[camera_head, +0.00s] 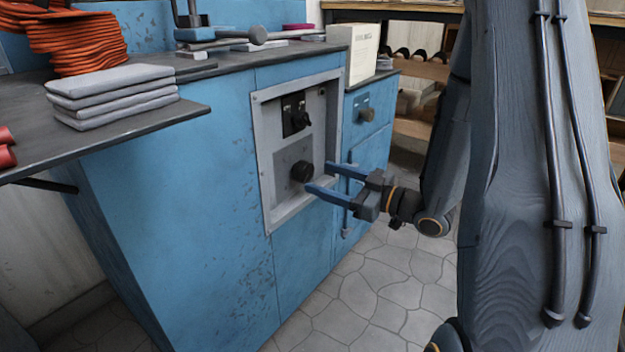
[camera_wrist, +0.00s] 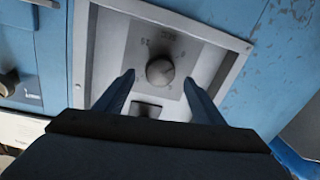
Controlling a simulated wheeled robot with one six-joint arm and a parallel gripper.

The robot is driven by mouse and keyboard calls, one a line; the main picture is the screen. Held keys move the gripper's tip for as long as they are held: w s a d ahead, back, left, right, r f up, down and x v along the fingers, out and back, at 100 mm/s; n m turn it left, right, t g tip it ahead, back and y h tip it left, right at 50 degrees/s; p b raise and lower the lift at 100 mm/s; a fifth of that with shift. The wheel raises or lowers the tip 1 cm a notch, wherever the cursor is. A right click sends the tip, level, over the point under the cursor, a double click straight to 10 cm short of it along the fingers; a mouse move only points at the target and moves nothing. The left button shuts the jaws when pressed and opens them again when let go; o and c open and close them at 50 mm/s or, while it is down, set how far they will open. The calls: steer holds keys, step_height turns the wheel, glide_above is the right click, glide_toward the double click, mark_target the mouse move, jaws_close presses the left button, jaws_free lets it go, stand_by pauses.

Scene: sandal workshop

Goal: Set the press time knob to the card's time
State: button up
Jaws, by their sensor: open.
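A round black knob (camera_head: 302,171) sits low on the grey control panel (camera_head: 266,150) set into the front of a blue cabinet.
A black switch (camera_head: 296,118) sits above the knob on the same panel. A smaller knob (camera_head: 366,114) is on the cabinet to the right. Stacked grey pads (camera_head: 112,96) and orange straps (camera_head: 80,38) lie on the bench. The stone floor (camera_head: 375,285) below is clear.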

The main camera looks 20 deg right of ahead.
mark_target(309, 173)
steer(key=shift+b+x, duration=0.65)
steer(key=shift+x, duration=1.5)
steer(key=shift+c, duration=0.4)
steer(key=c, duration=1)
